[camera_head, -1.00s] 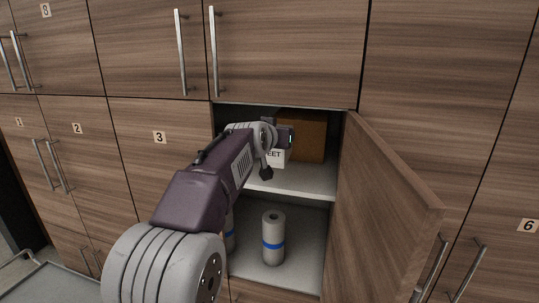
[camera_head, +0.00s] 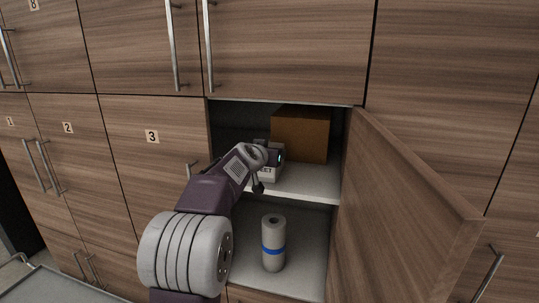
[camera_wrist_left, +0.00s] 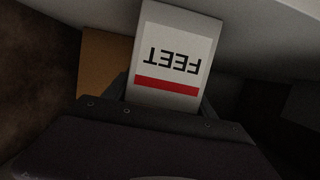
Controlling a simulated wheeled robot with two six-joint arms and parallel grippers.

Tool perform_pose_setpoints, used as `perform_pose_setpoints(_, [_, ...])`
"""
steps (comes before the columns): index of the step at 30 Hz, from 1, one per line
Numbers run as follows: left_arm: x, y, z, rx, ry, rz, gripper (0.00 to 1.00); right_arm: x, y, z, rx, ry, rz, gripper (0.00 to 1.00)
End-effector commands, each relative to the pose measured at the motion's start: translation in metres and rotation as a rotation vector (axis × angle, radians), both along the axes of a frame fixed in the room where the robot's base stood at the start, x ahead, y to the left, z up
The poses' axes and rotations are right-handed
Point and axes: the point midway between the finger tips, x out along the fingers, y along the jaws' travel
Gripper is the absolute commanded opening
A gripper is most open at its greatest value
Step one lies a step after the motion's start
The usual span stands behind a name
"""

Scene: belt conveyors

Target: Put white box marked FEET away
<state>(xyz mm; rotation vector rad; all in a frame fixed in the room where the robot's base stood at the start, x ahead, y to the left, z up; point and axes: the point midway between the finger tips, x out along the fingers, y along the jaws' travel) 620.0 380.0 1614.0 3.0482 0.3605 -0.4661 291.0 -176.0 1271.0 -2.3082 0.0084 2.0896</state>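The white box marked FEET (camera_head: 267,174) is inside the open cabinet, at the upper shelf, mostly hidden behind my left gripper in the head view. In the left wrist view the box (camera_wrist_left: 175,55) shows its FEET label upside down above a red band. My left gripper (camera_head: 270,158) reaches into the compartment. In the left wrist view its dark fingers flank the box closely on both sides and appear shut on it. Whether the box's base touches the shelf (camera_head: 305,182) is not clear. My right gripper is not in view.
A brown box (camera_head: 302,135) stands on the same shelf, right of the white box. A grey roll with a blue band (camera_head: 273,243) stands in the lower compartment. The open cabinet door (camera_head: 395,215) sticks out on the right. Closed doors surround the opening.

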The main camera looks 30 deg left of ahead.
Motion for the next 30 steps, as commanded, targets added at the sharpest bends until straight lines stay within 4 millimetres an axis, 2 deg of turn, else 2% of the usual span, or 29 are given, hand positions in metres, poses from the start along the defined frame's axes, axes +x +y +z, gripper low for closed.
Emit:
perform_pose_setpoints(10, [0.0, 0.0, 0.0, 0.0, 0.0, 0.0, 0.83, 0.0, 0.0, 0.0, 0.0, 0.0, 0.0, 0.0])
perform_pose_setpoints(14, [-0.009, -0.002, 0.002, -0.001, -0.002, -0.001, 0.83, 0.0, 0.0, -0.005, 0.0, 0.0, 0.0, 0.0])
perform_pose_setpoints(24, [-0.076, -0.018, 0.021, 0.002, -0.005, 0.001, 0.83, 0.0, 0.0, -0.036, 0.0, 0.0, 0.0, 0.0])
perform_pose_setpoints(30, [-0.105, -0.025, 0.032, 0.001, -0.002, 0.001, 0.83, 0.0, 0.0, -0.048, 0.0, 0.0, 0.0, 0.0])
